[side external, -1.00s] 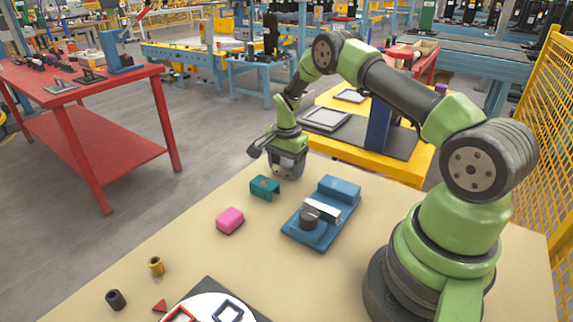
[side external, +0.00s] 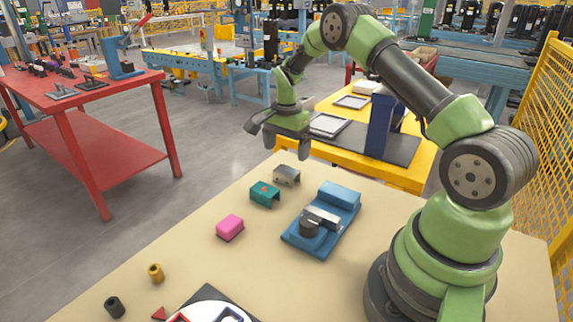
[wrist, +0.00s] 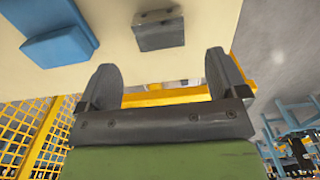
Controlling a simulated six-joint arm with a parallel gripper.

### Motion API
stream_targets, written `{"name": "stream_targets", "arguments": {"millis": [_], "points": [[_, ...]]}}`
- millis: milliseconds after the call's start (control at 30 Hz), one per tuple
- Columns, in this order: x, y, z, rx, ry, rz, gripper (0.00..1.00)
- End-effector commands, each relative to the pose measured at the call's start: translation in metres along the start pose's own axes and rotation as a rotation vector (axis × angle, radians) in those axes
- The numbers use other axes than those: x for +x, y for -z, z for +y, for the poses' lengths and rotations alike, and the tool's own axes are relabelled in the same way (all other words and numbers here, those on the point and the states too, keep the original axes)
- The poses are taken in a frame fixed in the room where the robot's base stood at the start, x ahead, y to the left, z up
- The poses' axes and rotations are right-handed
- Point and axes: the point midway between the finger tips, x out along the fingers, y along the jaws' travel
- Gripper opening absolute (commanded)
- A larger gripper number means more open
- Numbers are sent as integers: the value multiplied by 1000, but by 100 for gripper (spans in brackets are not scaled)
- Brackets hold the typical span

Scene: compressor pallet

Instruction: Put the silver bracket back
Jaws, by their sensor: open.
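The silver bracket (side external: 287,175) stands on the tan table near its back edge, just behind the teal bracket (side external: 264,194). It also shows in the wrist view (wrist: 159,29), lying beyond my fingertips and apart from them. My gripper (side external: 279,152) is raised above and a little behind the silver bracket. In the wrist view my two fingers (wrist: 160,72) are spread wide with nothing between them.
A blue fixture (side external: 322,222) with a dark round part and a light block stands right of the brackets. A pink block (side external: 230,227) lies in front. Gold (side external: 156,273) and black (side external: 115,307) cylinders stand at front left. The yellow table (side external: 405,176) lies behind.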

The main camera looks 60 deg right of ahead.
Motion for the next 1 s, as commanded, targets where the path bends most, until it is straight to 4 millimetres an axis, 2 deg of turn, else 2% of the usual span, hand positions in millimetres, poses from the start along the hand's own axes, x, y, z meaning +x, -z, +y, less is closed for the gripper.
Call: {"name": "stream_targets", "arguments": {"millis": [100,367,467,567,700,800,900,1000], "points": [[-24,0,0,-1,4,2,91],[-54,-3,0,-18,11,2,91],[-79,-16,1,-80,46,6,91],[-118,-38,8,-193,108,18,91],[-173,-78,34,-388,209,40,91],[-204,-105,61,-527,284,61,91],[-226,-130,92,-663,359,87,91],[-240,-151,127,-797,435,115,91]]}}
